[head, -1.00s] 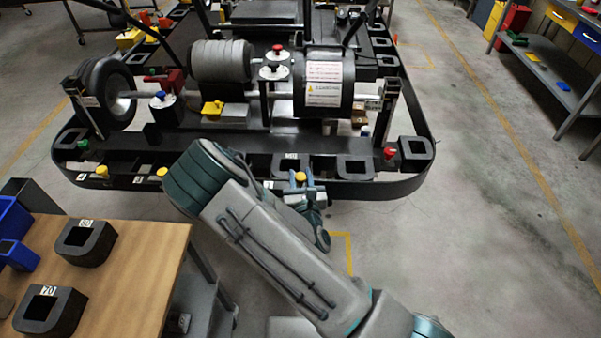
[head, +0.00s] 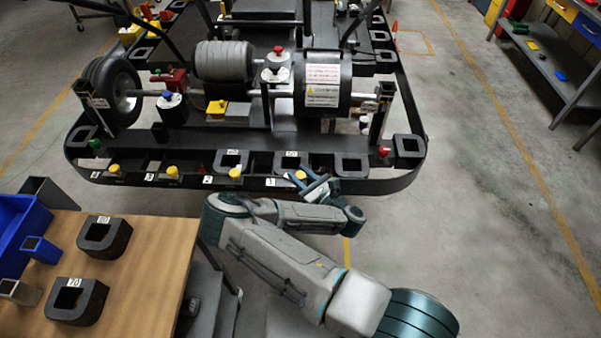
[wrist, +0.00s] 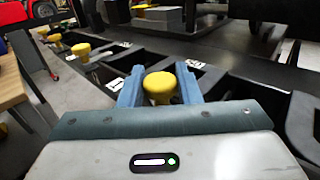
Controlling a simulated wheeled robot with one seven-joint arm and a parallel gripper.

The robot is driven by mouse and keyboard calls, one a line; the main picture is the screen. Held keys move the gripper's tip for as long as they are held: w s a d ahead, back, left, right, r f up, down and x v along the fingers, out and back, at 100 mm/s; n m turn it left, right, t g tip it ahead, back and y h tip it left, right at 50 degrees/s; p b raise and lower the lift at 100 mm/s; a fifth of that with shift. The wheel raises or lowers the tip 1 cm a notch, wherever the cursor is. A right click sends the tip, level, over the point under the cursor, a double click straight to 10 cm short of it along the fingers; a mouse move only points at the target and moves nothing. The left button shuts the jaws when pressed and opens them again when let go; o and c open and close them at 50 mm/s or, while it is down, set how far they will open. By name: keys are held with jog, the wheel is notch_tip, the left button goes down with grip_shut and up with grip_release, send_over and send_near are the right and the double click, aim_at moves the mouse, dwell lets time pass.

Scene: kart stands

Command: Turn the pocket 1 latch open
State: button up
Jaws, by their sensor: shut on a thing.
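The pocket 1 latch has a round yellow knob (head: 300,175) on the front rail of the kart stand, just right of a small white label that looks like a 1. In the wrist view the knob (wrist: 160,87) sits between the two blue fingers. My gripper (head: 309,186) is at the front rail, shut on this knob; its fingertips also show in the wrist view (wrist: 160,95). The fingers hide the knob's lower part, and I cannot tell the latch's exact turn angle.
Several more yellow knobs, such as one at the rail's middle (head: 235,173), line the rail to the left. A wooden table (head: 150,270) with dark square-holed blocks (head: 104,237) and blue bins (head: 22,228) stands front left. The floor (head: 480,220) at right is clear.

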jog(key=shift+r+n+g+y, duration=0.1)
jog(key=shift+n+g+y, duration=0.2)
jog(key=shift+y, duration=0.1)
jog(key=o, duration=0.9)
jog(key=shift+a, duration=0.1)
jog(key=shift+h, duration=0.3)
